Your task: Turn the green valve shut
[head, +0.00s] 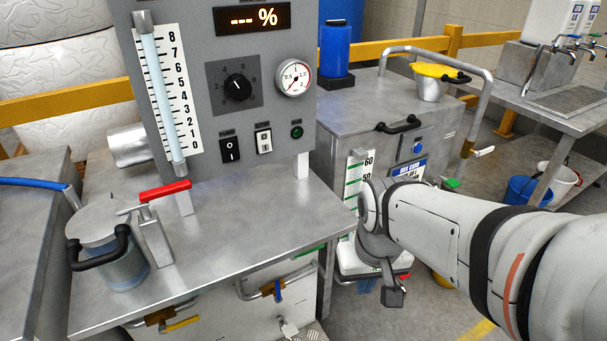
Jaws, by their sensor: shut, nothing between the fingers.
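A green bar-shaped handle (309,251) shows just under the right front edge of the steel bench, mostly hidden by the bench top; it may be the green valve's lever, but its valve body and angle cannot be told. A small green piece (451,184) also shows beyond my arm, too small to identify. My gripper (394,294) is shut and empty. It points down at the end of my arm, to the right of and below the green handle in the picture, apart from it.
Pipes below the bench (235,205) carry a blue-handled valve (278,291) and a yellow-handled valve (182,323). A red lever (165,190) stands on the bench beside a lidded pot (120,262). A steel cabinet (345,115) stands behind my arm. Some floor is free at lower right.

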